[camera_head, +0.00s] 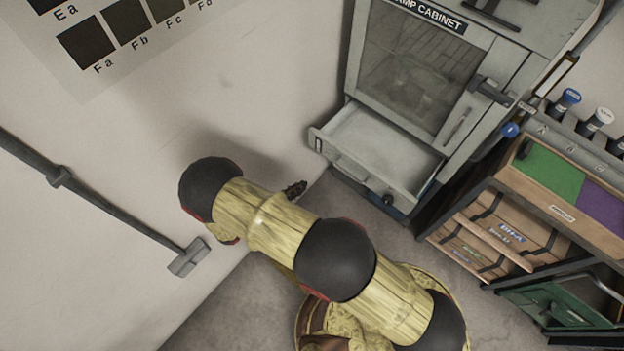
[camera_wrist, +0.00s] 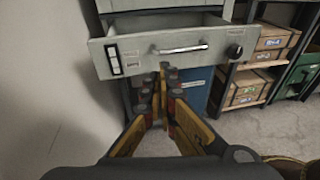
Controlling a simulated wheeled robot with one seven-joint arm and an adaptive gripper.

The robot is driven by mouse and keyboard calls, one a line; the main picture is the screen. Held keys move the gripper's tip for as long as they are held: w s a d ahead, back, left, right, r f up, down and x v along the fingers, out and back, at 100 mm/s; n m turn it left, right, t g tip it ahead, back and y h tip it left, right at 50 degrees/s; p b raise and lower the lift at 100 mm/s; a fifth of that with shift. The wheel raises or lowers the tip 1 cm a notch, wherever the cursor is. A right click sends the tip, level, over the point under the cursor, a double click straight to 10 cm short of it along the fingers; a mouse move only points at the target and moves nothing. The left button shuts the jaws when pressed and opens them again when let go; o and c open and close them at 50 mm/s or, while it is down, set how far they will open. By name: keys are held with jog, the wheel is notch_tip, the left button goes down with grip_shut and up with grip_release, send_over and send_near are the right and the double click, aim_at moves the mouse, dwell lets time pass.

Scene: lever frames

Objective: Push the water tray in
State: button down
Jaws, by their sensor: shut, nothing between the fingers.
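The water tray (camera_head: 378,150) is a grey drawer at the bottom of the damp cabinet, and it stands pulled out. In the wrist view its front panel (camera_wrist: 130,55) shows a bar handle, a black knob at the right and a switch plate at the left. My gripper (camera_wrist: 164,70) is shut and empty, with its fingertips pointing at the panel just below the handle. I cannot tell whether they touch it. In the head view my gripper (camera_head: 295,190) is partly hidden by my arm and lies left of and below the tray's front.
The damp cabinet (camera_head: 410,65) has a closed glass door above the tray. A shelf rack (camera_head: 470,215) with wooden boxes and a green crate (camera_head: 570,305) stands to the right. A pale wall (camera_head: 90,190) is close on the left. Grey floor (camera_head: 225,310) is clear in front.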

jog(key=b+x, duration=0.2)
jog(key=x, duration=1.1)
jog(key=shift+d+f, duration=0.15)
jog(key=b, duration=0.3)
send_over(362, 142)
jog(key=s, duration=0.1)
jog(key=shift+a, duration=0.4)
jog(key=shift+w+d, duration=0.35)
jog(key=shift+w, duration=0.2)
